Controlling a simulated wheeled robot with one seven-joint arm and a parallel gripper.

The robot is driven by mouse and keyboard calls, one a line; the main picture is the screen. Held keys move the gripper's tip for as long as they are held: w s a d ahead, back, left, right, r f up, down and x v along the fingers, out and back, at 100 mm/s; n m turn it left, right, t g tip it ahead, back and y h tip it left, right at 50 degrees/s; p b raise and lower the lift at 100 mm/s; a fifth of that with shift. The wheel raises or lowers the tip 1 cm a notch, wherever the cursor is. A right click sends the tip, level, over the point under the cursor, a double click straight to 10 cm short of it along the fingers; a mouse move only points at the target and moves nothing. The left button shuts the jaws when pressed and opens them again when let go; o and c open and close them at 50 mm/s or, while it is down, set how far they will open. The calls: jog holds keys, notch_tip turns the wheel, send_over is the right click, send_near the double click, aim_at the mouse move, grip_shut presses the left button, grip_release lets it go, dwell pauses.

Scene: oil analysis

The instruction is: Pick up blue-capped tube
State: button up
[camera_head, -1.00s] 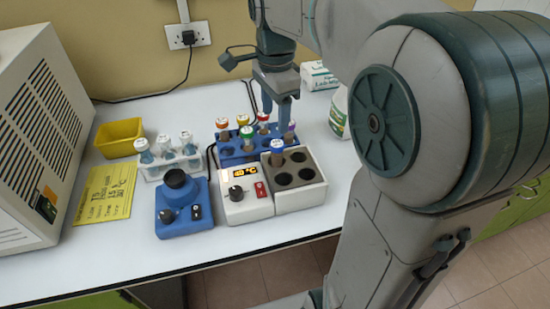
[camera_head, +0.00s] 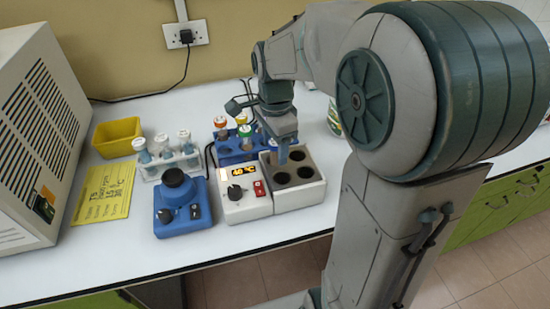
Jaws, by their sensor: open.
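The blue-capped tube stands in the back-left well of the grey heating block (camera_head: 300,192). My gripper (camera_head: 283,154) is open and points down right over that well. Its fingers hide the blue cap, and only a little of the brownish tube (camera_head: 274,160) seems to show beside them. I cannot tell whether the fingers touch the tube. The other wells of the block look empty and dark.
Behind the block, a blue rack (camera_head: 228,155) holds several capped tubes close to my gripper. A blue mixer (camera_head: 181,217), a white rack (camera_head: 152,172) with small bottles, a yellow bin (camera_head: 118,138) and a yellow note (camera_head: 105,191) are to the left.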

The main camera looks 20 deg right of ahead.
jog(key=c, duration=1.2)
jog(key=shift+o, duration=0.2)
jog(key=shift+r, duration=0.15)
